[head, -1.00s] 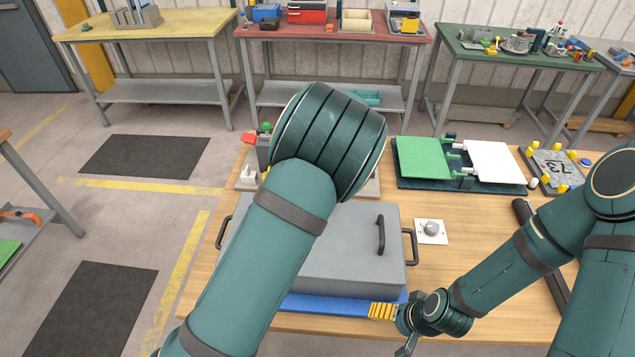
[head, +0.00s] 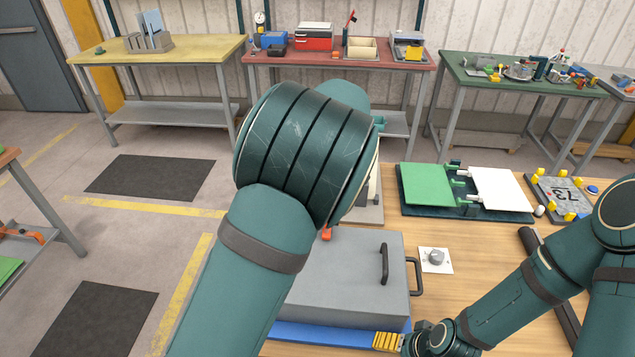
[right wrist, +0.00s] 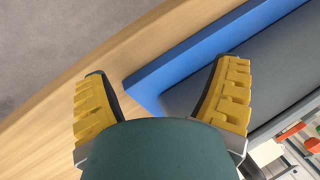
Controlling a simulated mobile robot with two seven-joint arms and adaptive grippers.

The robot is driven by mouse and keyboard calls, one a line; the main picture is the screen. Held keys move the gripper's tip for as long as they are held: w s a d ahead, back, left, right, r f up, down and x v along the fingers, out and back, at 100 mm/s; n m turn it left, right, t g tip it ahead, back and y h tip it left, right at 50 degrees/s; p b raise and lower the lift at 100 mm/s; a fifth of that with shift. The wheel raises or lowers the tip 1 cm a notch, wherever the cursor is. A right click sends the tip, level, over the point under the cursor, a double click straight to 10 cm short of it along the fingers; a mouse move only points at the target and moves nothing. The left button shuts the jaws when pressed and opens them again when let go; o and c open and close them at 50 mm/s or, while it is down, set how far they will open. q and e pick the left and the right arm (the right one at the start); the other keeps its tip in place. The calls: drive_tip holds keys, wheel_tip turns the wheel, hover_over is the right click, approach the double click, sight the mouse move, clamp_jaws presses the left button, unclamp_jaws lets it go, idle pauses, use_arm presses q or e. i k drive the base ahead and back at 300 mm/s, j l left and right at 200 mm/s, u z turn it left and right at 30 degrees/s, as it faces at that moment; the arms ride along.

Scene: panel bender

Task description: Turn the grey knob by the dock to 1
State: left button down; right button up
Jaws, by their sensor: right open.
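The grey knob (head: 435,257) sits on a small white plate (head: 445,267) on the wooden table, right of the grey box with black handles (head: 345,270). Its pointer and any numbers are too small to read. My right gripper (right wrist: 165,95) is open and empty, with yellow fingers spread above the table's edge and the corner of the blue base (right wrist: 190,58). In the head view its yellow finger (head: 388,341) shows by the box's front right corner, below and left of the knob, apart from it. My left gripper is hidden behind my left arm.
A board with green and white panels (head: 465,190) lies behind the knob. A grey plate marked 73 (head: 560,196) with yellow pegs is at the right. A black bar (head: 550,280) lies near my right arm. The wood around the knob is clear.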

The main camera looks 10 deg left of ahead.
sight(435, 257)
drive_tip(key=k, duration=1)
